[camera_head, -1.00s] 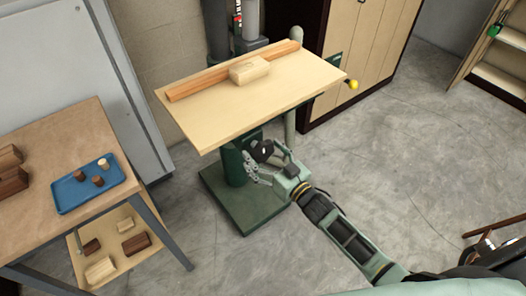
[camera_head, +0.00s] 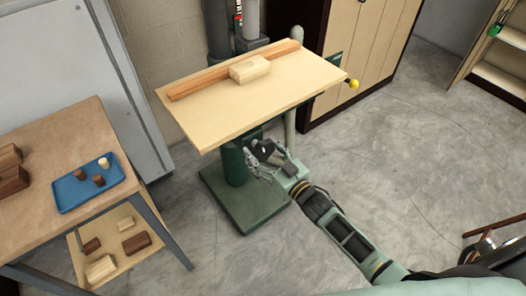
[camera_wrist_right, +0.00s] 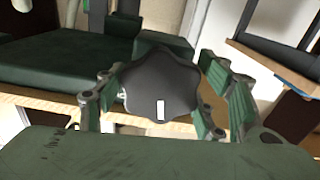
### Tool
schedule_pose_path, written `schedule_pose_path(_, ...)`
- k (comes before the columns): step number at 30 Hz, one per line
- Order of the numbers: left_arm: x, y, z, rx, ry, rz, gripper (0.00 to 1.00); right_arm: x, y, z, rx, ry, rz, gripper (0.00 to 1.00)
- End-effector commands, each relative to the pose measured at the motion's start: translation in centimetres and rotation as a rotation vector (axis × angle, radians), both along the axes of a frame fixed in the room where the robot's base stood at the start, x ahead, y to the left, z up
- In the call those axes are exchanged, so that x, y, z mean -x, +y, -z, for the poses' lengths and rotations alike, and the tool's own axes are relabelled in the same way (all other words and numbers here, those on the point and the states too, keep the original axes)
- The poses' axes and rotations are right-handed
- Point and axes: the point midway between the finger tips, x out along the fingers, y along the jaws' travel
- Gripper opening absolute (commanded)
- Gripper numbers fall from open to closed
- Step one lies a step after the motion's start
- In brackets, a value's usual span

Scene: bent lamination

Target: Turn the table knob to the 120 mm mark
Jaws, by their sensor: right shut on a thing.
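The table knob (camera_head: 264,150) is dark and lobed, under the front edge of the light wooden machine table (camera_head: 215,128). In the right wrist view the knob (camera_wrist_right: 160,84) fills the middle and carries a small white mark. My right gripper (camera_head: 263,163) is at the knob; in the right wrist view its green-padded fingers (camera_wrist_right: 165,100) stand on both sides of the knob, shut on it. A 120 mm mark or scale cannot be made out. My left gripper is not in view.
A wooden fence bar (camera_head: 215,77) and a pale wood block (camera_head: 249,70) lie on the machine table. A yellow ball handle (camera_head: 353,84) sticks out at its right. A workbench with a blue tray (camera_head: 88,186) stands at the left.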

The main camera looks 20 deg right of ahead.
Motion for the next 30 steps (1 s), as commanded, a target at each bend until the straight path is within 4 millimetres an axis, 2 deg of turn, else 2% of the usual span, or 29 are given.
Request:
schedule_pose_path(6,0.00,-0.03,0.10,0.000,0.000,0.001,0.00,-0.06,-0.17,-0.01,0.166,-0.059,0.003,0.37)
schedule_pose_path(14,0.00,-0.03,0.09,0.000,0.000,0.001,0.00,-0.04,-0.18,0.03,0.177,-0.063,0.002,0.37)
schedule_pose_path(15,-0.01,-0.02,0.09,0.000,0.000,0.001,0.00,-0.04,-0.18,0.04,0.178,-0.062,0.002,0.65)
schedule_pose_path(18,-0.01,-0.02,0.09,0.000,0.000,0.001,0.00,-0.03,-0.17,0.05,0.177,-0.061,0.002,0.73)
schedule_pose_path(21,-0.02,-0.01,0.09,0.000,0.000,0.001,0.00,-0.04,-0.16,0.03,0.176,-0.062,0.002,0.80)
schedule_pose_path(30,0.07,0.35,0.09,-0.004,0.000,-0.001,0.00,0.04,-0.14,0.00,0.175,-0.063,0.001,0.80)
